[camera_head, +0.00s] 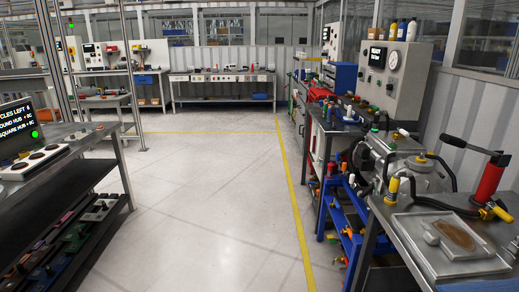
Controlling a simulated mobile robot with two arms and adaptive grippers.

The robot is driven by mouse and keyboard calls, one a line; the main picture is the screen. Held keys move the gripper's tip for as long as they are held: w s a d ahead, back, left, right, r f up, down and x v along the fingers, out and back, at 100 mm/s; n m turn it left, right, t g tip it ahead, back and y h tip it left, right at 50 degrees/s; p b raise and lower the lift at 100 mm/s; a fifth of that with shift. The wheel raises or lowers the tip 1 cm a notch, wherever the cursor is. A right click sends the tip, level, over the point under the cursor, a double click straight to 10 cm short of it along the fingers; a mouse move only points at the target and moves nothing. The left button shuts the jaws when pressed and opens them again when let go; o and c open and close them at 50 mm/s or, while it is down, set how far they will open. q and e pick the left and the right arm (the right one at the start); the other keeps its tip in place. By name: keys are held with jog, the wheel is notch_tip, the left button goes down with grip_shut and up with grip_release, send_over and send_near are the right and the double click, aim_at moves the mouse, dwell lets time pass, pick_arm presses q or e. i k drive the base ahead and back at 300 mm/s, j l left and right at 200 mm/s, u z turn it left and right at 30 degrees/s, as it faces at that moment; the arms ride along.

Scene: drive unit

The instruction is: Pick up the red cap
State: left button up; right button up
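I cannot tell for certain which item is the red cap. A small red piece (331,168) stands on the blue rack (350,243) at the right, among yellow, orange and green pieces. Another small reddish piece (100,127) lies on the left bench top. A larger red thing (318,94) is on the bench further back at the right. Neither of my grippers is in view.
A metal bench (418,240) at the right front carries a tray (458,240), hoses and a red pump cylinder (488,180). A dark shelved bench (100,180) with a screen (15,130) stands at the left. The grey floor (210,200) between them is clear.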

aim_at(330, 165)
jog(key=i, duration=0.8)
jog(key=i+z, duration=0.1)
jog(key=i, duration=0.75)
jog(key=i+j, duration=0.15)
jog(key=i, duration=0.65)
jog(key=i+j+z, duration=0.1)
jog(key=i, duration=0.7)
